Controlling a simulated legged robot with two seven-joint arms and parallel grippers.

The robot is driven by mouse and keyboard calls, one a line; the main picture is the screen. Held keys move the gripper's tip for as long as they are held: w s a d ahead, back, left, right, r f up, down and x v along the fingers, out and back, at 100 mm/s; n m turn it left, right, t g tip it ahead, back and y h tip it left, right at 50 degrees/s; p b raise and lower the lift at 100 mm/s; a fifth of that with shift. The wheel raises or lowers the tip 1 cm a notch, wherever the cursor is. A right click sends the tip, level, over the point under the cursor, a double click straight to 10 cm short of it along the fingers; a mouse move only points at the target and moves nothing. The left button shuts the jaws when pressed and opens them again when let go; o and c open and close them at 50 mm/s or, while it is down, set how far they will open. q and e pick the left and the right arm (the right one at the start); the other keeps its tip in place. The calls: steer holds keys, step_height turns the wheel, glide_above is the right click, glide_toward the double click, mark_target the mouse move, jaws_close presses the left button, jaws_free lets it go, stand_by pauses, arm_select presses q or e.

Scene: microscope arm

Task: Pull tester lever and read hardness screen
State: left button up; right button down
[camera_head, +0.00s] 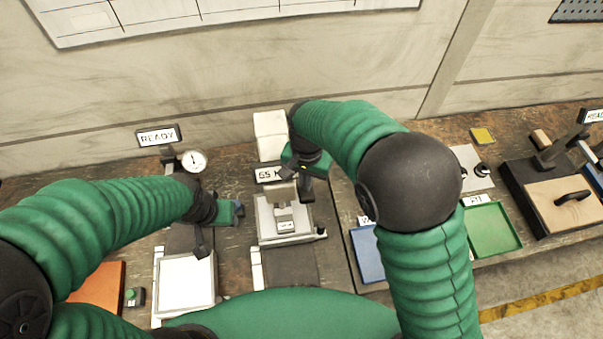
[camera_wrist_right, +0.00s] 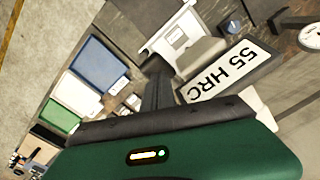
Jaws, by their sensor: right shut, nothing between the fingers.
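The hardness tester (camera_head: 268,130) is a pale machine at the back middle of the bench. Its screen (camera_head: 268,175) is partly covered by my right gripper in the head view. In the right wrist view the screen (camera_wrist_right: 232,70) shows upside down and reads "55 HRC". A small dark knob (camera_head: 320,232), perhaps the lever's end, sits at the right of the tester's base. My right gripper (camera_head: 307,193) is shut and empty, just right of the screen and above the base. My left gripper (camera_head: 203,246) hangs over the station to the left; its jaw state is unclear.
A dial gauge (camera_head: 193,161) and a "READY" sign (camera_head: 158,136) stand at the back left. A white plate (camera_head: 186,284) lies below my left gripper. A blue tray (camera_head: 366,254) and a green tray (camera_head: 490,231) lie to the right. The wall is close behind.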

stand_by(0.4)
steer(key=shift+f+b, duration=1.6)
steer(key=shift+f, duration=1.1)
steer(key=shift+s, duration=0.1)
steer(key=shift+r, duration=0.1)
step_height(320, 180, up, 3)
steer(key=p, duration=0.3)
step_height(320, 180, up, 3)
steer(key=shift+f+p, duration=0.1)
steer(key=shift+p, duration=1)
